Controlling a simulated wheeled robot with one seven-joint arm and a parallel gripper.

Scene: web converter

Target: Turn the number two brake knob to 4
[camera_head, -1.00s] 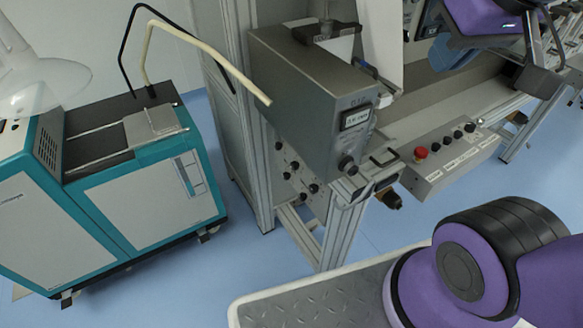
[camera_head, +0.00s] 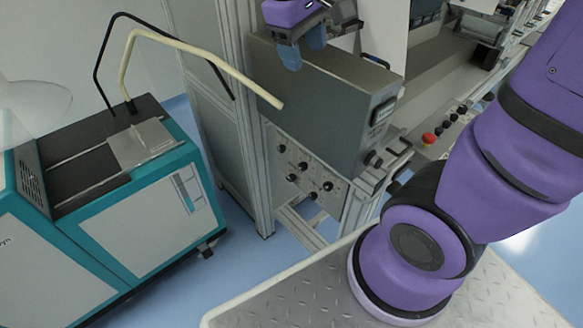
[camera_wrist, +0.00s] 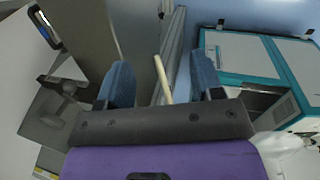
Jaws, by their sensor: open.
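A light panel (camera_head: 278,140) with several black knobs (camera_head: 328,186) is on the machine frame below a grey box (camera_head: 320,95). Its labels are too small to read, so I cannot tell which is the number two brake knob. One more dark knob (camera_head: 373,158) is low on the box's front. My gripper (camera_head: 303,47) is above the box, apart from the knob panel. In the wrist view my gripper (camera_wrist: 160,80) shows two blue fingers spread wide with nothing held. The knob panel cannot be made out there.
A pale bent tube (camera_head: 200,62) reaches toward the box and appears behind the finger gap in the wrist view. A teal-and-white cabinet (camera_head: 150,215) stands at left. A red button (camera_head: 428,138) is on a control strip at right. Blue floor (camera_head: 225,275) lies between.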

